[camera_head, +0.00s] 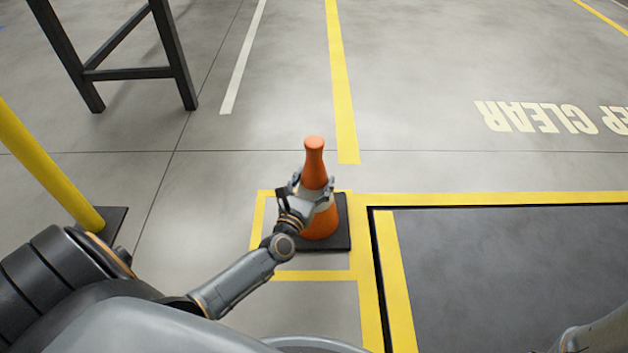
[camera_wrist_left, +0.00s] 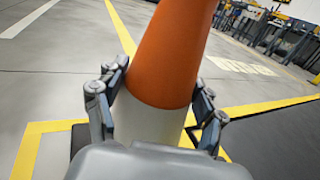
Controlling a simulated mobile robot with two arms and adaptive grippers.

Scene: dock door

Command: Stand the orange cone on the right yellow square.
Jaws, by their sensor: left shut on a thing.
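The orange cone (camera_head: 315,160) has a pale band and a black square base. It is upright, and in the head view its base overlaps the right part of a yellow-outlined square (camera_head: 262,222). I cannot tell whether the base touches the floor. My left gripper (camera_head: 308,196) is shut on the cone at its pale band. In the left wrist view the cone (camera_wrist_left: 172,60) rises between the two fingers of the left gripper (camera_wrist_left: 155,118). My right gripper is not in view; only a bit of my own body shows at the lower right.
A dark recessed plate (camera_head: 500,270) edged with yellow lies right of the square. A yellow post (camera_head: 45,165) stands at left, and a dark metal frame (camera_head: 130,72) stands at the upper left. Floor lettering (camera_head: 550,117) is at the right. The floor beyond the cone is clear.

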